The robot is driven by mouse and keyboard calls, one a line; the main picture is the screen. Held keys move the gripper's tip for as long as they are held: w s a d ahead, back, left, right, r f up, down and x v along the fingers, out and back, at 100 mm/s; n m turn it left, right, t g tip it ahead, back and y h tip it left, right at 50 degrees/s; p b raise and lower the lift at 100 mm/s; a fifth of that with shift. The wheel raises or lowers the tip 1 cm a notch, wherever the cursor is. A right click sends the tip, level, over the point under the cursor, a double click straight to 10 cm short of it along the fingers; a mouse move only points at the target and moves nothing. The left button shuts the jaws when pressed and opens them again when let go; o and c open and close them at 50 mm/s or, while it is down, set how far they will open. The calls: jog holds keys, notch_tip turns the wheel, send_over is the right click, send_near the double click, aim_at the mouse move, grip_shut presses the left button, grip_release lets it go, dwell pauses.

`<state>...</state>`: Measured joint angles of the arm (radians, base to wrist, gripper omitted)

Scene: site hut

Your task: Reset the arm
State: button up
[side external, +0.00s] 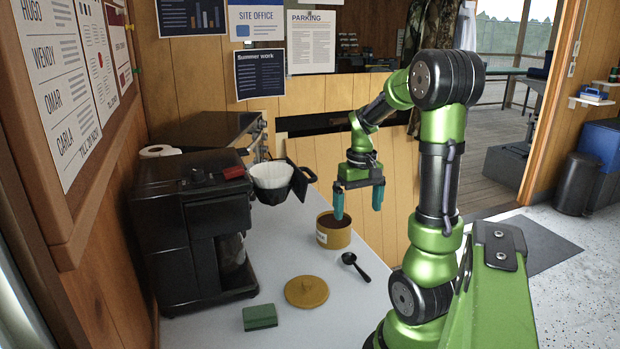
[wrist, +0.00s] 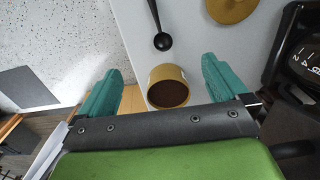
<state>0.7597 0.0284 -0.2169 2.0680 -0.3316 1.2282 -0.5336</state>
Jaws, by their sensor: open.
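My gripper (side external: 358,200) hangs above the counter with its teal fingers apart and nothing between them. In the side view it is above and near the yellow canister (side external: 334,232), which is lidless and holds dark brown contents. In the wrist view my gripper (wrist: 158,90) frames the canister (wrist: 168,88) between and beyond its fingertips. My green and black arm reaches in from the right, bent at the elbow.
A black scoop (side external: 355,266), a yellow lid (side external: 306,291) and a green box (side external: 260,317) lie on the white counter (side external: 220,325). A black coffee machine (side external: 190,235) stands left, with a swung-out filter holder (side external: 272,185) close to the canister. A wooden wall is behind.

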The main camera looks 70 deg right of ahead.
jog(key=w+a+r+t, duration=0.2)
jog(key=w+a, duration=0.2)
jog(key=a, duration=0.4)
jog(key=w+a+r+t, duration=0.2)
jog(key=w+a+r, duration=0.1)
jog(key=a, duration=0.4)
jog(key=a+r+n+t+y, duration=0.1)
jog(key=a+n, duration=0.1)
jog(key=a, duration=0.5)
jog(key=s+a+r+n+t+y, duration=0.1)
jog(key=a+r+n+t, duration=0.1)
jog(key=a, duration=0.5)
jog(key=shift+s+a+n, duration=0.2)
jog(key=shift+a+n, duration=0.15)
jog(key=shift+n, duration=0.15)
